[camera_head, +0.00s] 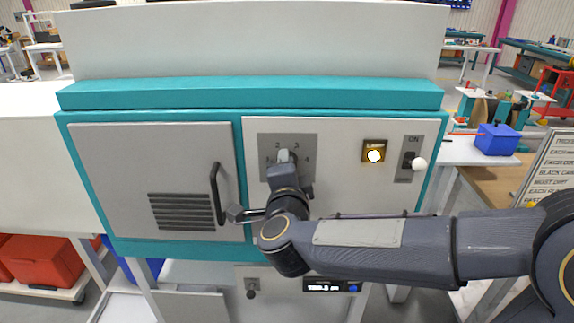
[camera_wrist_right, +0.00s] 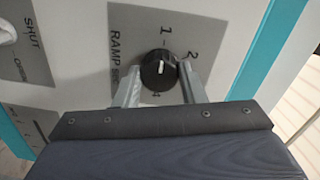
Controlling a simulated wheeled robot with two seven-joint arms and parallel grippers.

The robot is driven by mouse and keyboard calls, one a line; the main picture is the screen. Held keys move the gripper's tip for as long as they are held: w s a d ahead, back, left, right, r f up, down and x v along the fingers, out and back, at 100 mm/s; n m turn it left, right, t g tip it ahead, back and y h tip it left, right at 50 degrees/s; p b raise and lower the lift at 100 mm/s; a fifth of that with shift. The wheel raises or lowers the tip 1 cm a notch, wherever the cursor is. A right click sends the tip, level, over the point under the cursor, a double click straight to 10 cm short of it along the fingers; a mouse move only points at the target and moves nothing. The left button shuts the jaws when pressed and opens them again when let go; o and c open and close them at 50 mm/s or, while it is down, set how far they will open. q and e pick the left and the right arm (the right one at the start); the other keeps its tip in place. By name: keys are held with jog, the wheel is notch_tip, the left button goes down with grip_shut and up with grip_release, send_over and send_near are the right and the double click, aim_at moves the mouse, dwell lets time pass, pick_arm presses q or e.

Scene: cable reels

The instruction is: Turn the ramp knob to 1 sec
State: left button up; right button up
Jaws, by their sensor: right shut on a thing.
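The ramp knob (camera_wrist_right: 158,70) is round and black with a white pointer mark, on a grey plate (camera_wrist_right: 122,50) lettered RAMP in the right wrist view. The mark points up in that view, toward the printed 1. My right gripper (camera_wrist_right: 160,80) is shut on the knob, one grey finger on each side. In the head view my right gripper (camera_head: 287,158) sits at the grey dial plate (camera_head: 308,145), numbered 1 to 4, and hides most of the knob. My left gripper is not in view.
A lit lamp (camera_head: 375,154) and an ON switch (camera_head: 411,162) with a white ball end are right of the dial. A door with a dark handle (camera_head: 216,194) is at left. In the right wrist view, a plate marked SHUT (camera_wrist_right: 30,45) is beside the ramp plate.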

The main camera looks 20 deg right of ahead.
dwell(0.4)
jog(key=o, duration=1)
jog(key=v, duration=0.8)
jog(key=shift+b, duration=0.35)
jog(key=shift+w+d, duration=0.1)
jog(key=s+d+f+n+g+y, duration=0.2)
jog(key=s+f+n+g, duration=0.1)
jog(key=s+f+n, duration=0.2)
jog(key=s+d+f+n+g+y, duration=0.3)
jog(key=s+f+n, duration=0.3)
jog(key=s, duration=0.2)
jog(key=s+d+f+n+g+y+p, duration=0.1)
jog(key=s+d+f+n+g+y, duration=0.2)
jog(key=s+f+n+g, duration=0.2)
jog(key=shift+s+f+n, duration=0.2)
jog(key=shift+s+n, duration=0.2)
jog(key=shift+s, duration=0.8)
